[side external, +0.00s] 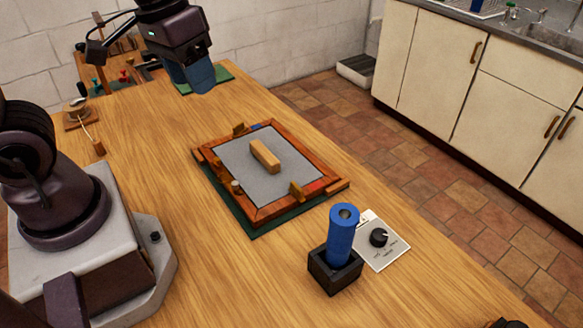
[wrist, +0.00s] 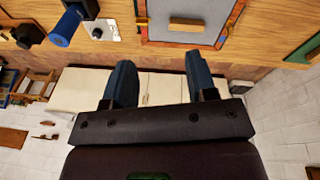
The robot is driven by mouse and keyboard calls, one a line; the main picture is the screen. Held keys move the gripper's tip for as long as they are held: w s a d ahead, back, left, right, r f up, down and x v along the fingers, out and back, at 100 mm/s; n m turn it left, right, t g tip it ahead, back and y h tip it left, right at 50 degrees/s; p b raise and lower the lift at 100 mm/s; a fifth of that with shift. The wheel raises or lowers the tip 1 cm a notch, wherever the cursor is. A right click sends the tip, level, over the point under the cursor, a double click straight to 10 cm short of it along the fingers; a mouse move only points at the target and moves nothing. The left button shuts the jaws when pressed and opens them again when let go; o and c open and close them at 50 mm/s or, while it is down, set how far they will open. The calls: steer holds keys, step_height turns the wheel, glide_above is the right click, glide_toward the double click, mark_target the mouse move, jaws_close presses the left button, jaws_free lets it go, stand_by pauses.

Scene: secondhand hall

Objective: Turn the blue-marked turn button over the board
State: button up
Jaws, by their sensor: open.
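A wooden frame (side external: 330,184) holds a grey board (side external: 232,152) on the table. A small blue mark (side external: 255,127) is on the frame's far rail. A brass-coloured turn button (side external: 239,129) sits beside it; it appears to lie along the rail, but its exact angle is too small to tell. My gripper (side external: 201,78) is open and empty, above the table beyond the frame's far side. In the wrist view my gripper (wrist: 157,75) shows two blue fingers apart, with part of the board (wrist: 160,10) ahead of them.
A wooden block (side external: 265,156) lies on the board. Another turn button (side external: 297,190) sits by a red mark (side external: 316,186). A blue cylinder (side external: 342,232) stands in a black holder (side external: 335,270) near a dial plate (side external: 380,240). Bare table lies left of the frame.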

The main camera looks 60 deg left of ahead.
steer(key=s+d+r+m+t, duration=0.2)
steer(key=s+r+t, duration=0.1)
steer(key=r, duration=0.2)
steer(key=shift+s+y, duration=0.4)
steer(key=shift+s+r, duration=0.1)
steer(key=shift+r, duration=0.1)
steer(key=c, duration=0.3)
steer(key=shift+f, duration=0.25)
steer(key=n+g, duration=0.4)
steer(key=g, duration=0.1)
glide_above(239, 129)
step_height(239, 129, down, 18)
steer(key=f, duration=1.2)
steer(key=shift+a+f, duration=0.3)
